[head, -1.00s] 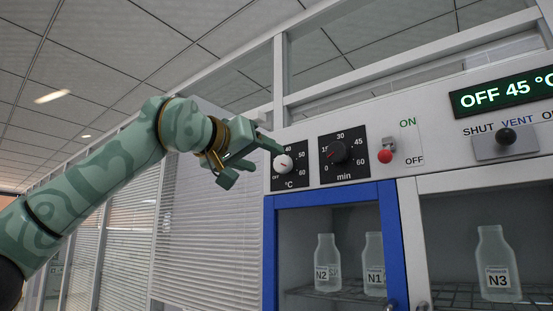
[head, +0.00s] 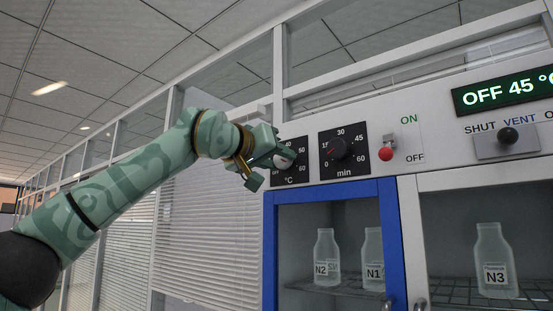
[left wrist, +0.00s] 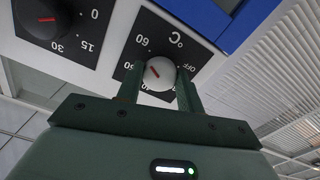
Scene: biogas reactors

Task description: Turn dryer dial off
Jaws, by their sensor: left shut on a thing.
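The white round temperature dial (head: 284,161) sits on a black °C scale plate (head: 290,180) at the left end of the dryer's front panel. It also shows in the left wrist view (left wrist: 160,72), with a short red mark on its face. My left gripper (left wrist: 158,88) has one finger on each side of the dial and is shut on it. In the head view the gripper (head: 276,160) covers the left part of the scale plate. OFF is readable beside the dial in the wrist view, where the panel appears upside down. My right gripper is not in view.
Right of the °C plate are a black minute dial (head: 341,150), a red-tipped toggle switch (head: 386,154) and a black vent knob (head: 506,136). A green display (head: 510,92) reads "OFF 45 °C". Below, bottles stand behind a blue-framed door (head: 388,230) and a white-framed one.

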